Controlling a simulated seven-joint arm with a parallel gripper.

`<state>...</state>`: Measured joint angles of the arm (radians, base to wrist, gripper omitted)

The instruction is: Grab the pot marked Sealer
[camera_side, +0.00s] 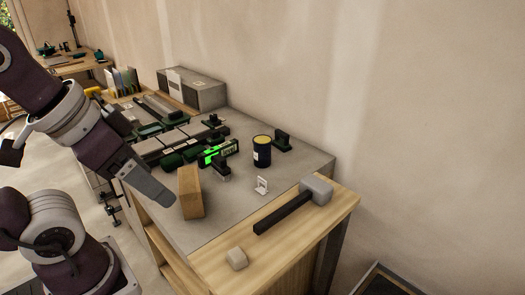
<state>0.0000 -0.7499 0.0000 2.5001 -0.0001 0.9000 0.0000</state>
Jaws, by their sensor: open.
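A small dark pot (262,153) with a yellow top stands upright on the grey slab at the back right. A pale label shows on its side, but its writing is too small to read. My gripper (160,196) is at the left edge of the slab, beside the wooden block and well to the left of the pot. It is open, with nothing seen in it. Its fingertips are hard to make out at this angle. The pot and my gripper are apart.
Near the pot are a dark clamp-like piece (282,141), a level with a green display (221,152) and a white clip (262,186). A wooden block (190,192) stands between my gripper and the pot. A mallet (300,203) lies in front on the wooden bench (275,262).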

